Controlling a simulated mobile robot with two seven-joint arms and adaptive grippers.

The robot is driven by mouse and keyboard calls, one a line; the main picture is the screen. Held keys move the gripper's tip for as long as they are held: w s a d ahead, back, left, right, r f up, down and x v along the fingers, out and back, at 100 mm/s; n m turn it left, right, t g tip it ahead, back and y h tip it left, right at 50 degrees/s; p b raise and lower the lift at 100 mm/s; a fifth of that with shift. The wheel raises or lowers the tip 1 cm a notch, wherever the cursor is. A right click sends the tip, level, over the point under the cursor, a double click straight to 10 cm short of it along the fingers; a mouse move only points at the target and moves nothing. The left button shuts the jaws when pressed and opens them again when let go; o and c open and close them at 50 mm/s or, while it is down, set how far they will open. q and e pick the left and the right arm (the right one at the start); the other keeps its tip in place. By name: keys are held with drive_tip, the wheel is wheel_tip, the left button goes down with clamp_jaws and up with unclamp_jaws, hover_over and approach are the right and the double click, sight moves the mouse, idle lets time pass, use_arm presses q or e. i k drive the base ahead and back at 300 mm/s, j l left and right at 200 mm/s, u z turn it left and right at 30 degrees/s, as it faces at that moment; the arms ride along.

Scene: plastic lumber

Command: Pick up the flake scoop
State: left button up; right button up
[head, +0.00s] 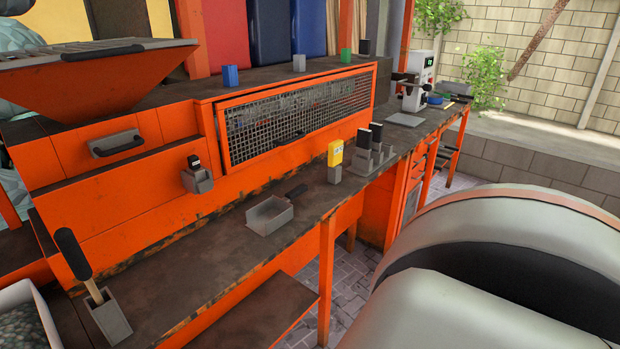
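The flake scoop (270,215) looks like a shallow grey metal pan with a dark handle (296,191) pointing up and to the right. It lies on the dark worktop (215,255) of the orange bench, near the middle of the head view. Nothing touches it from above, and its handle is unobstructed. Neither my left nor my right gripper shows in this view.
A black-handled tool (73,254) stands in a grey holder (107,318) to the left. A bin of grey flakes (25,318) is at the lower left. A yellow device (335,153) and black-topped blocks (364,150) stand right of the scoop. The worktop around the scoop is clear.

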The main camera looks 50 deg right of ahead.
sight(267, 216)
drive_tip(key=z, duration=1.45)
drive_tip(key=i+l, duration=0.1)
drive_tip(key=l, duration=0.2)
drive_tip(key=i+l, duration=0.1)
drive_tip(key=l, duration=0.25)
drive_tip(key=i+l+u, duration=0.1)
drive_tip(key=l, duration=0.2)
